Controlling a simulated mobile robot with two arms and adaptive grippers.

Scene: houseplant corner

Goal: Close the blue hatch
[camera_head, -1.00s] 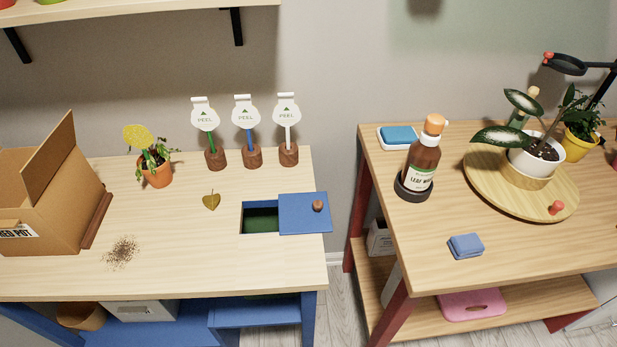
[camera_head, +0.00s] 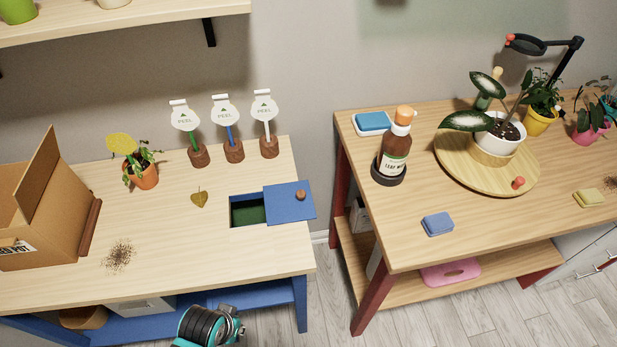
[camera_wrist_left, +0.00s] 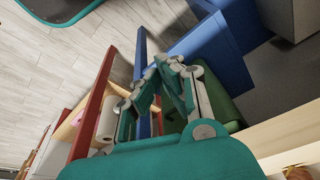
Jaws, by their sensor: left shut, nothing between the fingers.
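The blue hatch (camera_head: 285,204) is a flat sliding panel with a round wooden knob (camera_head: 300,194). In the head view it lies to the right of its opening, and its right end sticks out past the table's edge. The rectangular opening (camera_head: 248,211) is uncovered and shows a dark green inside. My left gripper (camera_wrist_left: 167,68) shows in the left wrist view, shut and empty, apart from the hatch. A teal and black part of my arm (camera_head: 208,327) shows at the bottom of the head view. My right gripper is in neither view.
On the left table (camera_head: 185,245) are a dry leaf (camera_head: 199,196), spilled soil (camera_head: 119,256), a cardboard box (camera_head: 40,222), a potted plant (camera_head: 142,172) and several tag stands behind the opening. A gap separates it from the right table (camera_head: 395,225). The tabletop before the opening is clear.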

